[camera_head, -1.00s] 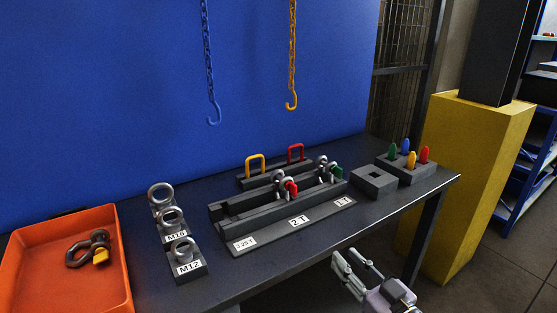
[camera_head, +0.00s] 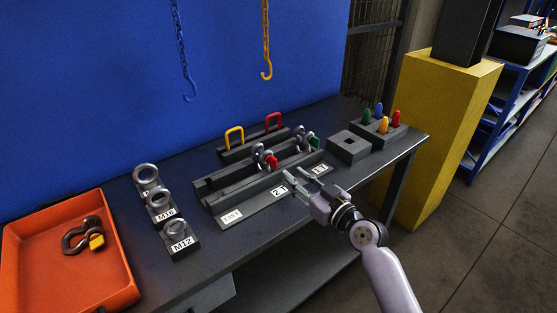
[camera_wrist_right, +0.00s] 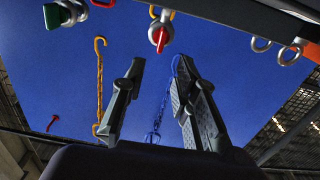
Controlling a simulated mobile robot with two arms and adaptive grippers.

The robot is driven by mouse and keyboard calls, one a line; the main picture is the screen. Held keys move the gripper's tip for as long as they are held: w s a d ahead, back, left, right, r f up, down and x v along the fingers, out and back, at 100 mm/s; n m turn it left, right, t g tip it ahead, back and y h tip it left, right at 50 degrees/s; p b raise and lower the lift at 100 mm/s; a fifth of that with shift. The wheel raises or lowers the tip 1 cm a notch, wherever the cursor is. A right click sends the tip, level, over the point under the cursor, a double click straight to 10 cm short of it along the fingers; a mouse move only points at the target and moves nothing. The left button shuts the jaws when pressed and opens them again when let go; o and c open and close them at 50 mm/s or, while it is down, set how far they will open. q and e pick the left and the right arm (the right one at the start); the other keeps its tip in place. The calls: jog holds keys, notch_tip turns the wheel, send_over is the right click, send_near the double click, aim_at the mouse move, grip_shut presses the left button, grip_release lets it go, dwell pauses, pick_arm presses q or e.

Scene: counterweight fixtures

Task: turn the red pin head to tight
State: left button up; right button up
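The red pin head (camera_head: 271,161) is on a grey shackle (camera_head: 259,153) standing in the dark slotted rack (camera_head: 205,191), behind the "2 T" label (camera_head: 280,191). In the right wrist view the red pin head (camera_wrist_right: 159,37) shows at the top middle, beyond and between my fingertips. My right gripper (camera_head: 300,172) is over the front of the rack, a little right of and nearer than the red pin head. In the right wrist view its two fingers (camera_wrist_right: 160,64) are apart with nothing between them. My left gripper is not in view.
A shackle with a green pin head (camera_head: 314,143) stands close right of the red one. Yellow (camera_head: 234,134) and red (camera_head: 273,121) loops stand behind. Eye bolts and an orange tray (camera_head: 128,290) are left. Yellow (camera_head: 266,72) and blue (camera_head: 190,96) hooks hang behind.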

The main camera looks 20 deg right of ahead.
aim_at(276, 162)
jog(key=x, duration=0.7)
jog(key=shift+w+a+p, duration=0.1)
jog(key=shift+w+p, duration=0.3)
grip_shut()
